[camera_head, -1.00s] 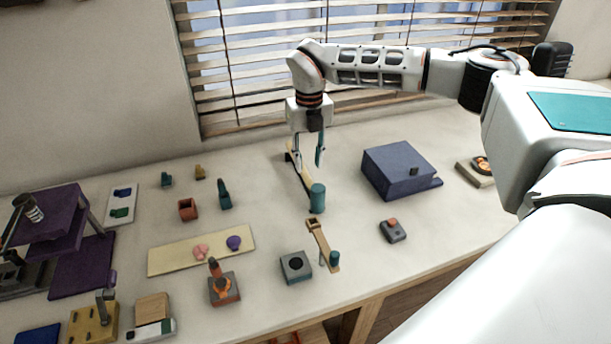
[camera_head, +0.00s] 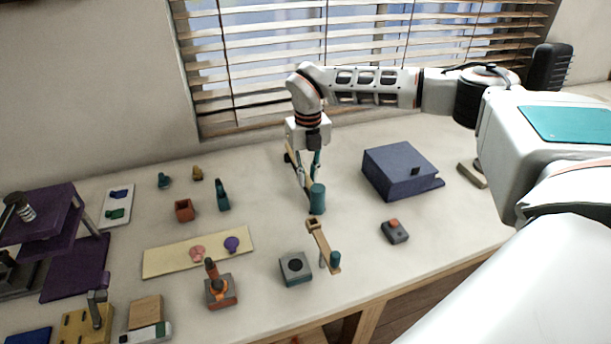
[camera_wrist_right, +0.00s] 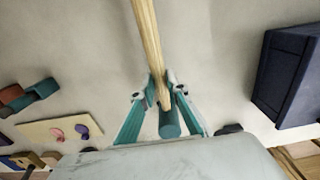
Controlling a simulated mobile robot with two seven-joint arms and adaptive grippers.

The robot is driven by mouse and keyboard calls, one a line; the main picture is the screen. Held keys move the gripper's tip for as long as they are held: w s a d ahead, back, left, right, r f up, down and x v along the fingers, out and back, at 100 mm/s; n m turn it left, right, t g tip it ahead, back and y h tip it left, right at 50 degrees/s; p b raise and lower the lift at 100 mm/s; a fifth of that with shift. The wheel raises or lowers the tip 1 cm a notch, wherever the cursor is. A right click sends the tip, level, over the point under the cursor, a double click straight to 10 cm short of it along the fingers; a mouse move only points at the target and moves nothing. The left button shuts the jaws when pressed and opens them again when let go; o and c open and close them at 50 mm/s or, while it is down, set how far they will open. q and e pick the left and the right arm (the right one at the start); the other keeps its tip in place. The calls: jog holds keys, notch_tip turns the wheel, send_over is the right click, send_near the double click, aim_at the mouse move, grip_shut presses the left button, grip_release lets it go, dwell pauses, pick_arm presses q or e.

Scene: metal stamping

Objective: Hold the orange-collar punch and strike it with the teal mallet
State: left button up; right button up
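The teal mallet has a teal cylindrical head (camera_head: 317,199) and a pale wooden handle, near the middle of the table. In the right wrist view its handle (camera_wrist_right: 147,40) runs down between my fingers to the teal head (camera_wrist_right: 169,124). My right gripper (camera_head: 309,170) is at the mallet from above, its teal fingers drawn in on both sides of the handle close to the head. The fingers look closed on the handle. The punch (camera_head: 212,270), dark with orange parts, stands upright in a grey and orange block at the front left. My left gripper is not in view.
A wooden piece with a teal end (camera_head: 323,247) and a grey block with a round hole (camera_head: 296,268) lie in front of the mallet. A blue box (camera_head: 398,172) stands to the right. A cream mat (camera_head: 165,262) and a purple press (camera_head: 40,220) are left.

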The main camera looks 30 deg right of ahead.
jog(key=shift+r, duration=0.1)
grip_shut()
notch_tip(320, 180, up, 2)
jog(key=p, duration=0.2)
jog(key=shift+r+p, duration=0.25)
jog(key=shift+p, duration=0.05)
jog(key=shift+r, duration=2.15)
